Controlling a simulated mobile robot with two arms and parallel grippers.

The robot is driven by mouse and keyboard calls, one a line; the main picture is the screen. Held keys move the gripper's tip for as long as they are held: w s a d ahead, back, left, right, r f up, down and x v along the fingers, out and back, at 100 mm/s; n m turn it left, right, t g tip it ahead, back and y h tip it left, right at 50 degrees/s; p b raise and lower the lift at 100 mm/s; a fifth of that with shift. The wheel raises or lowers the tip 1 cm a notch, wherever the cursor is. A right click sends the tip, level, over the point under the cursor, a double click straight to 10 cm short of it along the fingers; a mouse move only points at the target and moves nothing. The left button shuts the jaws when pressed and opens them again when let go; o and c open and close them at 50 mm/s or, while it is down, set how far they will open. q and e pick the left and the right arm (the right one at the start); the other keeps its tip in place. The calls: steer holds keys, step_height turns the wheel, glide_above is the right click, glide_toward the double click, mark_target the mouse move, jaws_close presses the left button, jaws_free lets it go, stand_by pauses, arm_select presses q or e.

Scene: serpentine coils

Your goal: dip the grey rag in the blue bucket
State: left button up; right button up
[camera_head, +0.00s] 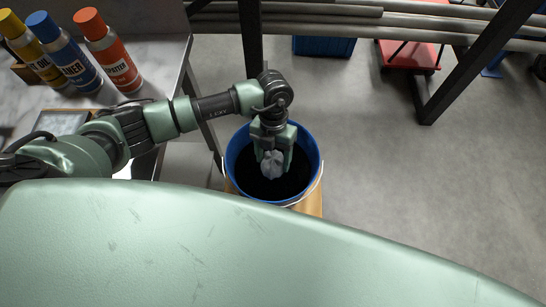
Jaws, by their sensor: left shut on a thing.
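The blue bucket (233,146) stands below my left arm, with dark contents or a dark inside and a wire handle at its front right. My left gripper (272,158) points down over the bucket's opening and is shut on the grey rag (272,165). The rag is a small crumpled bundle between the fingers. I cannot tell whether its lower end touches the dark surface below it. My right gripper is not in view.
The bucket rests on a wooden support (313,203). Yellow, blue (68,57) and orange (110,50) spray cans stand on the table at left. Metal pipes (330,25) and dark posts (474,62) are behind. Grey floor (420,190) lies open at right.

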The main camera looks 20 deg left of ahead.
arm_select(q)
steer(key=s+p+v, duration=0.2)
steer(key=p+v, duration=0.6)
steer(key=v, duration=0.3)
steer(key=shift+s+d+r, duration=0.25)
steer(key=shift+s+d, duration=0.05)
steer(key=shift+d, duration=0.1)
steer(key=shift+w, duration=0.1)
